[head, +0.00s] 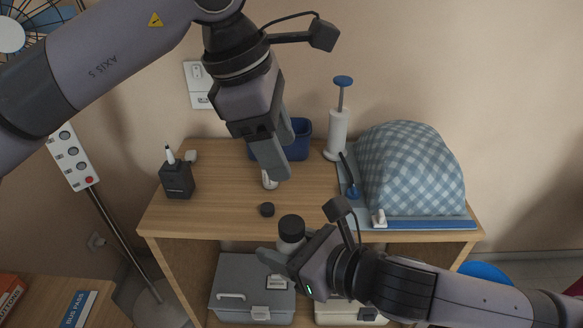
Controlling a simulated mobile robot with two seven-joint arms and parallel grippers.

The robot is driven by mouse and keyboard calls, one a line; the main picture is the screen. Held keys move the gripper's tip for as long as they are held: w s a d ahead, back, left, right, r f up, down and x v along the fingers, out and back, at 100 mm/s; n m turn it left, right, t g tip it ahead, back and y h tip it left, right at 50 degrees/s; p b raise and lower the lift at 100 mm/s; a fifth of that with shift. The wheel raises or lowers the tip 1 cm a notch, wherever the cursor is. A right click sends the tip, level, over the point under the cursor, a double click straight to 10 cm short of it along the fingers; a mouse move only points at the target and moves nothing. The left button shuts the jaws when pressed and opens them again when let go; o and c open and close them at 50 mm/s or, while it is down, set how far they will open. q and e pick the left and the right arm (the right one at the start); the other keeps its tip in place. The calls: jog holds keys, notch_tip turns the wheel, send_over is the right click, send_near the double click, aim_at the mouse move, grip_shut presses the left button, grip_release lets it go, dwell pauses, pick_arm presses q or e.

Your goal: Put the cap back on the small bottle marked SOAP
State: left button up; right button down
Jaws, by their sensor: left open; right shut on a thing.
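A small white bottle with a black top (291,228) is held upright by my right gripper (279,260), in front of the table's front edge. Its lower part is hidden by the gripper, and I cannot read any marking on it. A small dark round cap (267,209) lies on the wooden table just behind that bottle. My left gripper (272,168) is open and points down above the table, behind the cap. A small white object (269,183) shows just below its fingertips, partly hidden; I cannot tell whether they touch.
A grey box (240,275) sits below. The table's front left is clear.

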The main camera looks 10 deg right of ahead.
aim_at(291, 224)
pick_arm(q)
jog(key=s+n, duration=0.1)
jog(key=n, duration=0.6)
jog(key=s+n+y, duration=0.1)
jog(key=n, duration=0.7)
jog(key=s+n+y, duration=0.1)
jog(key=n, duration=0.7)
jog(key=shift+d+f, duration=0.35)
jog(key=shift+d, duration=0.05)
jog(key=n, duration=0.5)
jog(key=shift+s+y, duration=0.3)
jog(key=n, duration=0.4)
jog(key=shift+s+f+y, duration=0.1)
jog(key=shift+s+y, duration=0.2)
jog(key=n, duration=0.5)
jog(key=shift+s, duration=0.2)
jog(key=shift+f, duration=0.15)
jog(key=shift+f, duration=3.95)
